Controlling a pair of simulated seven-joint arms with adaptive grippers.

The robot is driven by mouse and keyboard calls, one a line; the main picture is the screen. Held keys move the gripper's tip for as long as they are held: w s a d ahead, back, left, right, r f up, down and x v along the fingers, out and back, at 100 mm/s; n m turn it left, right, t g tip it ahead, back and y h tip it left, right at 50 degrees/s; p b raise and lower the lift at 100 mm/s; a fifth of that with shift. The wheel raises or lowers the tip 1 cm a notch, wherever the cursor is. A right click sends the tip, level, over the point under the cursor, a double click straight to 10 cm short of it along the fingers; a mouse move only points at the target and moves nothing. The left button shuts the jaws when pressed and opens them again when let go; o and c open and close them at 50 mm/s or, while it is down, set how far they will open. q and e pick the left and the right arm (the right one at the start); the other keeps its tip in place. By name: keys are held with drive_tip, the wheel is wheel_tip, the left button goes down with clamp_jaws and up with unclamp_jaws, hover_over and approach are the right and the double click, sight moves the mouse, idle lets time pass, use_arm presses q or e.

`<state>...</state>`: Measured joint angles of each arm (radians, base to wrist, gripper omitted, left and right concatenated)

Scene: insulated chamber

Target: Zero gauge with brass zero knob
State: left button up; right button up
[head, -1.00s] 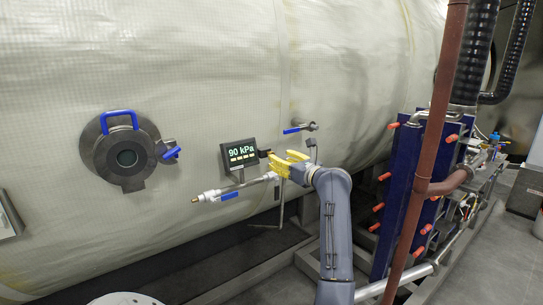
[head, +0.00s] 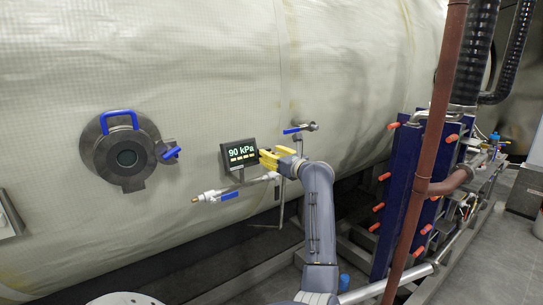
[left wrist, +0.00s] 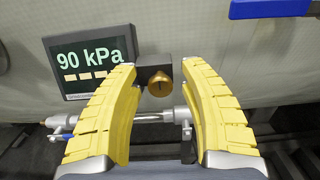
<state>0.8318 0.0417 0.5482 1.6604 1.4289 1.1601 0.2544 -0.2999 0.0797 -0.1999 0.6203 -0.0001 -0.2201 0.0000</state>
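The gauge (head: 239,153) has a dark screen reading 90 kPa and stands on the pipe at the chamber wall. It also shows at the left in the left wrist view (left wrist: 90,58). The brass zero knob (left wrist: 159,85) sits on a dark block at the gauge's right side, with a slot in its face. My left gripper (left wrist: 158,68) is open, its yellow fingers on either side of the knob, with visible gaps to both. In the head view the left gripper (head: 267,156) is just right of the gauge and hides the knob. My right gripper is not in view.
A pipe with a blue-handled valve (head: 228,196) runs below the gauge. Another blue lever (head: 298,129) is above right of the gripper. A round port (head: 122,150) with blue handles is at left. A brown pipe (head: 432,140) stands right of the arm.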

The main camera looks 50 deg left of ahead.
use_arm(q)
clamp_jaws()
drive_tip(key=shift+r, duration=0.1)
idle(0.3)
drive_tip(key=n, duration=0.6)
drive_tip(key=shift+n, duration=0.3)
drive_tip(key=n, duration=0.5)
drive_tip(key=shift+s, duration=0.1)
drive_tip(key=shift+n, duration=0.3)
